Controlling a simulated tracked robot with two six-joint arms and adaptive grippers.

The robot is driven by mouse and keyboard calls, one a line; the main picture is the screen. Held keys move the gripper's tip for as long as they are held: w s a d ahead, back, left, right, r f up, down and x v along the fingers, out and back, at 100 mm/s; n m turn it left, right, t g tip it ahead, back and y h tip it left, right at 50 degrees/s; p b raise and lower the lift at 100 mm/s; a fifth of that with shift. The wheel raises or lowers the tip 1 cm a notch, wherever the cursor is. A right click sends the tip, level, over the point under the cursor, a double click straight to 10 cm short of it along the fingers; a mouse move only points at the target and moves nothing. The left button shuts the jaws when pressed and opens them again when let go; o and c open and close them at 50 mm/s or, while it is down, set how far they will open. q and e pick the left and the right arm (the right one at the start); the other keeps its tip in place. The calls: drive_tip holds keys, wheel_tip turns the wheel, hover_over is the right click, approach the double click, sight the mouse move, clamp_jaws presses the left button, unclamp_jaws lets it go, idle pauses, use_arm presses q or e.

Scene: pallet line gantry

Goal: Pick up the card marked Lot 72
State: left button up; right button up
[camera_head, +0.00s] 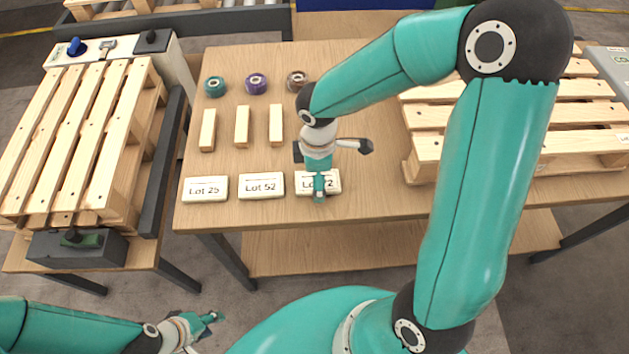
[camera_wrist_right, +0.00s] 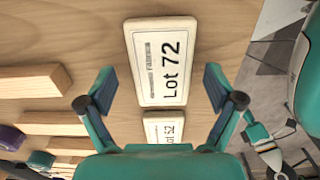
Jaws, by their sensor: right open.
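The Lot 72 card (camera_head: 331,188) is a cream block with a white label, at the right end of a row of cards near the table's front edge. In the head view my right gripper (camera_head: 319,188) is over it and hides part of its label. In the right wrist view the Lot 72 card (camera_wrist_right: 157,62) lies flat, whole and readable. My right gripper (camera_wrist_right: 158,85) is open and empty, its fingers on either side of the card's line. My left gripper (camera_head: 212,318) is low at the front, off the table; its finger gap is unclear.
The Lot 52 card (camera_head: 261,186) and Lot 25 card (camera_head: 205,189) lie to the left on the wooden table (camera_head: 300,217). Wooden blocks (camera_head: 242,126) and tape rolls (camera_head: 256,83) are behind. Pallets (camera_head: 75,140) stand at left and right (camera_head: 440,148).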

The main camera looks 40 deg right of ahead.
drive_tip(key=shift+c, duration=0.4)
drive_tip(key=c, duration=1.2)
drive_tip(key=shift+o, duration=0.2)
drive_tip(key=shift+r, duration=0.1)
